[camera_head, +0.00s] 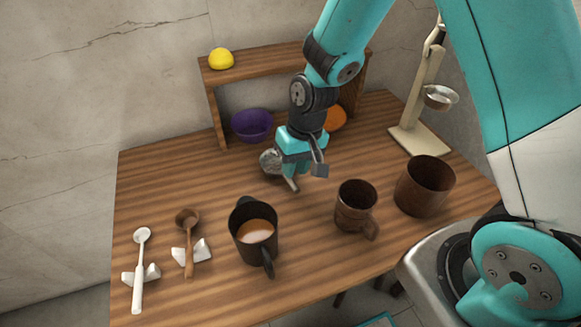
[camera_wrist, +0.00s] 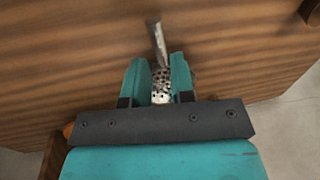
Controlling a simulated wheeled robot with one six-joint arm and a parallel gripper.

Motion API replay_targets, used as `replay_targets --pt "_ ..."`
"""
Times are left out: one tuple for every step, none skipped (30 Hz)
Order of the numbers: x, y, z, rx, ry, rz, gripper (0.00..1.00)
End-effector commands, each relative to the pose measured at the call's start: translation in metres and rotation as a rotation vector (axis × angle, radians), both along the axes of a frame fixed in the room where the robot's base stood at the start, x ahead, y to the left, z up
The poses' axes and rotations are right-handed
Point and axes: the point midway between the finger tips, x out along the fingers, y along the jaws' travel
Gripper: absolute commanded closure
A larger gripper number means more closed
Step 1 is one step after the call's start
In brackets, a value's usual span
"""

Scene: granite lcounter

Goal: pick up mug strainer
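The mug strainer is a silvery perforated bowl (camera_head: 270,160) with a pale handle (camera_head: 292,184), at mid-table in the head view. My gripper (camera_head: 305,171) is low over the table, right beside the strainer, and hides part of it. In the wrist view, the perforated metal (camera_wrist: 161,88) shows in the gap between my two teal fingers (camera_wrist: 160,70), and the blurred handle (camera_wrist: 158,42) extends beyond the tips. The fingers stand apart with a visible gap to the handle. I cannot tell whether they touch the strainer.
Behind are a wooden shelf (camera_head: 214,118), a purple bowl (camera_head: 251,124), an orange bowl (camera_head: 336,118) and a stand (camera_head: 425,135).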

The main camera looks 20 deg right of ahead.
Motion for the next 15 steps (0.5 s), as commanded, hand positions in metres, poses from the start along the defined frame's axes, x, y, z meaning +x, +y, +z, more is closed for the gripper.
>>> replay_targets --pt "0.0 0.0 -0.003 0.0 0.001 0.0 0.77" --pt "0.0 0.0 -0.004 0.0 0.001 0.0 0.77" --pt "0.0 0.001 -0.007 0.0 0.002 -0.001 0.77" --pt "0.0 0.001 -0.01 0.0 0.001 -0.001 0.77" --pt "0.001 0.002 -0.013 0.0 0.002 -0.001 0.77" --pt "0.001 0.003 -0.019 0.0 0.004 0.0 0.77" --pt "0.002 0.004 -0.024 0.0 0.004 0.0 0.77" --pt "0.002 0.005 -0.029 0.0 0.003 0.0 0.77" --pt "0.003 0.006 -0.035 0.0 0.004 -0.001 0.77" --pt "0.003 0.007 -0.04 0.0 0.004 -0.001 0.77" --pt "0.003 0.007 -0.044 0.0 0.003 -0.001 0.77" --pt "0.003 0.008 -0.048 0.0 0.003 -0.001 0.77" --pt "0.003 0.009 -0.051 0.0 0.002 -0.002 0.77" --pt "0.003 0.009 -0.052 0.0 0.001 -0.002 0.77" --pt "0.003 0.01 -0.054 0.0 0.0 -0.002 0.77"
